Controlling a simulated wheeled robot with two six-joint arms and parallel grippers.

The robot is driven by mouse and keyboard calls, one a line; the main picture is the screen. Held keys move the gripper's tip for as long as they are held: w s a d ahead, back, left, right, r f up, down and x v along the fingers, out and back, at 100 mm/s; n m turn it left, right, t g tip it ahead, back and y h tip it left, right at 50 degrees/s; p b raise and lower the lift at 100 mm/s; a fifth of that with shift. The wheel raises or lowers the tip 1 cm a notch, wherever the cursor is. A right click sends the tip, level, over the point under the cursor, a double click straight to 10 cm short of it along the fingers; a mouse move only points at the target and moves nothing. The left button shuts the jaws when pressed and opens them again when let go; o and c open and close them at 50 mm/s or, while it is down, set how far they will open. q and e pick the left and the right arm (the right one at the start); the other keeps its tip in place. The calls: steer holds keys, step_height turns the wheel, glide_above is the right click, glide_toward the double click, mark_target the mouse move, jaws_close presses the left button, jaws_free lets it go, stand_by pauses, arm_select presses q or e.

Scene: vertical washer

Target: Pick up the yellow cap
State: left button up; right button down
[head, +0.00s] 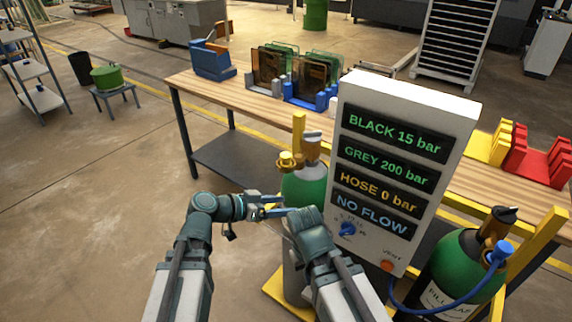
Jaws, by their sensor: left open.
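The yellow cap (289,161) is on the left side of the valve at the top of a green gas cylinder (304,187), left of the white display panel. My left gripper (280,210) is open and in front of the cylinder, below the cap and apart from it. My right arm's end is just right of the left gripper, in front of the panel's lower left. Its fingers are hidden.
The white panel (403,160) reads black 15 bar, grey 200 bar, hose 0 bar, no flow. A second green cylinder (457,266) with a blue hose stands at right. A wooden workbench (258,105) runs behind.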

mark_target(281, 157)
arm_select(q)
steer(key=w+a+r+t+h, duration=0.1)
steer(key=w+a+r+t, duration=0.45)
steer(key=a+r, duration=0.2)
steer(key=x, duration=0.8)
steer(key=shift+d+r+b, duration=0.3)
steer(key=shift+d+r, duration=0.05)
steer(key=shift+d, duration=0.2)
steer(key=shift+d, duration=0.1)
steer(key=x, duration=0.5)
jaws_close()
